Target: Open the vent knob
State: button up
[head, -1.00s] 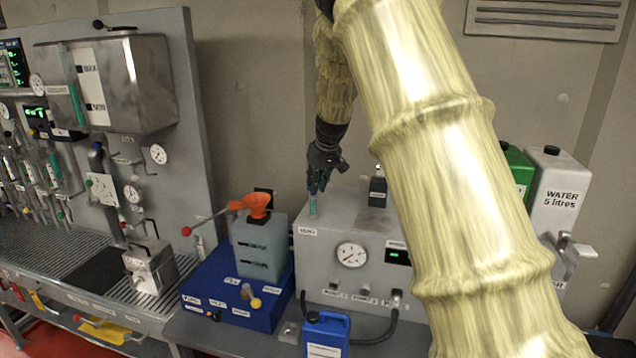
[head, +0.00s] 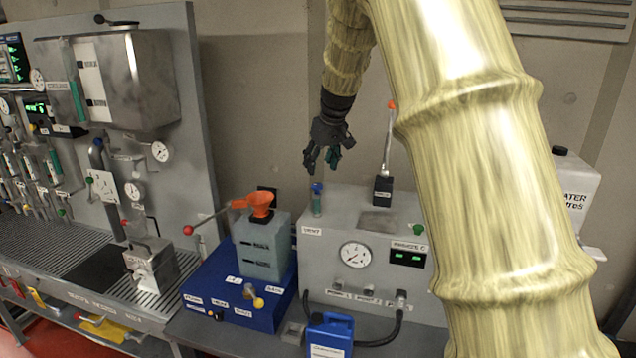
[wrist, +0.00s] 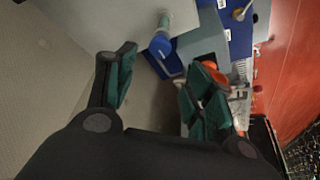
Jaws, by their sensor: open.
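The vent knob (head: 317,188) is a small blue cap on a pale teal stem, upright on the top left of the grey console (head: 312,268), above a label that seems to read VENT. In the wrist view the blue knob (wrist: 160,44) shows ahead of my fingers, nearer the left one, with its stem pointing away. My gripper (head: 321,166) is just above the knob in the head view, apart from it. In the wrist view my gripper (wrist: 160,90) has its two green-padded fingers spread wide with nothing between them.
A black-based lever with a red tip (head: 389,140) rises from the console to the right of the knob. A blue canister (head: 330,335) stands in front.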

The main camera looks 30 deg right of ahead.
jog(key=v, duration=0.3)
jog(key=shift+w+a+r, duration=0.1)
jog(key=shift+w, duration=0.05)
jog(key=shift+r, duration=0.1)
dwell(0.4)
